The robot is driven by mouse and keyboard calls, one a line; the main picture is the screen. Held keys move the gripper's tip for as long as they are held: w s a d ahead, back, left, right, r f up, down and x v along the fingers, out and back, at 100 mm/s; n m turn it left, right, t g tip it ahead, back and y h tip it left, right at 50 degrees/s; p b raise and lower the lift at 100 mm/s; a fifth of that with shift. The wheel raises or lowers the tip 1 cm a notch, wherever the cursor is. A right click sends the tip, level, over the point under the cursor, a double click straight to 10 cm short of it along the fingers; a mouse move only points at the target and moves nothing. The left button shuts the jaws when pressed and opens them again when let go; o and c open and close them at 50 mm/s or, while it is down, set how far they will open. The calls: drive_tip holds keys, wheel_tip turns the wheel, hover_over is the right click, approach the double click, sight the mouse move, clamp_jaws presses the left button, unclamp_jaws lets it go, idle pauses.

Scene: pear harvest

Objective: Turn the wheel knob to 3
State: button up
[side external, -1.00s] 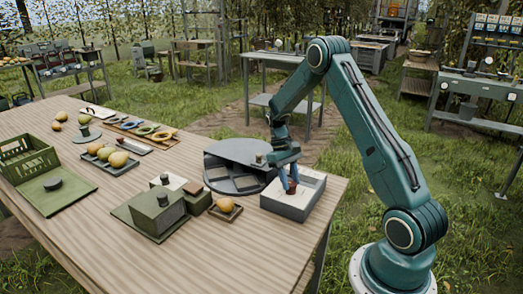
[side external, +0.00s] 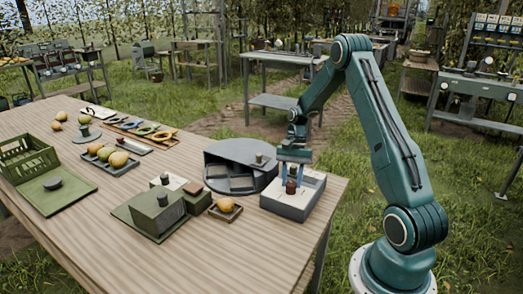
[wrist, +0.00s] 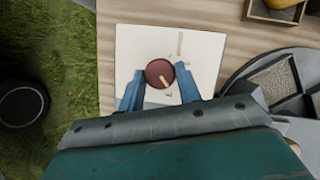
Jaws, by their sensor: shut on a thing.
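The wheel knob (wrist: 157,70) is round and red-brown with a short tan pointer mark, on the white top face of a grey box (wrist: 208,52). In the side view the knob (side external: 291,187) stands up from the box (side external: 285,207) at the table's right end. My gripper (wrist: 160,74) is over the box, with its blue fingers on both sides of the knob, shut on it. In the wrist view the tan mark lies toward the lower right of the knob's middle. Marks on the white face are too small to read.
A round grey compartmented unit (side external: 225,160) stands close left of the box. A small tray with a yellow fruit (side external: 226,205) and a green block device (side external: 157,212) are further left. Grass lies beyond the table's edge.

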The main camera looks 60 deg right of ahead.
drive_tip(key=m+t, duration=0.1)
drive_tip(key=m, duration=0.2)
drive_tip(key=shift+s+m, duration=0.1)
drive_tip(key=shift+m, duration=0.2)
idle(0.4)
drive_tip(key=o, duration=1)
drive_tip(key=shift+d+r, duration=0.1)
drive_tip(key=v, duration=1.3)
drive_tip(key=shift+s+d+r, duration=0.15)
drive_tip(key=shift+s+r, duration=0.1)
drive_tip(key=shift+r, duration=0.05)
drive_tip(key=shift+r, duration=0.1)
